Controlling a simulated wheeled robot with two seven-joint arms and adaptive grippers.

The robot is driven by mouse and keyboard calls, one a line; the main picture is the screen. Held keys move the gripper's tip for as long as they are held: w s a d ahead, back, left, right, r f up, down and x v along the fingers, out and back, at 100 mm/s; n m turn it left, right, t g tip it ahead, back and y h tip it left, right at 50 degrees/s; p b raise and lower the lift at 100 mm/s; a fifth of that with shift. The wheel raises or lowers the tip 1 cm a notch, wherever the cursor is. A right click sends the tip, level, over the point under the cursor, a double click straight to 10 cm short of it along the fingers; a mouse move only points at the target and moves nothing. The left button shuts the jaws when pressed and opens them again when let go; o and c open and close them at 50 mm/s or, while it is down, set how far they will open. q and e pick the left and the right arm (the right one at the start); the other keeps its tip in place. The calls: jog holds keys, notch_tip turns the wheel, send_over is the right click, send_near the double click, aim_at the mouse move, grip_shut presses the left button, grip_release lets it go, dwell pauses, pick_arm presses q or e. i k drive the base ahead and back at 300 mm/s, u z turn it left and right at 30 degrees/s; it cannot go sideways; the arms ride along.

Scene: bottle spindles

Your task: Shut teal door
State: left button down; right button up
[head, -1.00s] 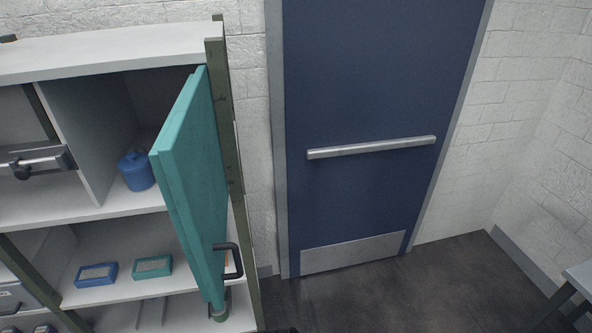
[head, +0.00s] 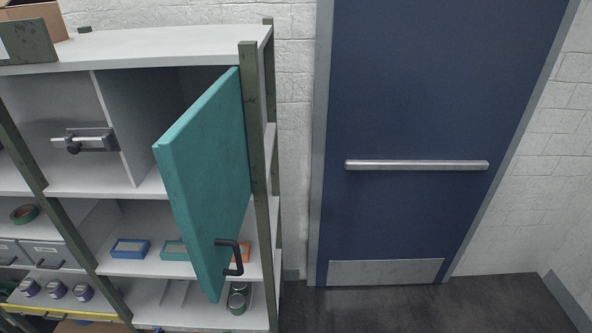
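The teal door (head: 208,185) is hinged at the right post of a shelf unit and stands open, swung out toward me. Its dark handle (head: 232,256) is near the lower free corner. The compartment (head: 150,110) behind it is open on its left side, and the door hides part of the inside. Neither of my grippers shows in the head view.
The shelf unit (head: 160,47) holds a blue box (head: 130,248), drawers (head: 45,254) and cans (head: 237,302). A latch (head: 85,141) is on the panel left of the compartment. A blue wall door (head: 420,120) is to the right, with dark floor (head: 400,308) before it.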

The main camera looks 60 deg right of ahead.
aim_at(202, 160)
jog(key=z, duration=1.45)
jog(key=i, duration=0.1)
jog(key=z, duration=0.1)
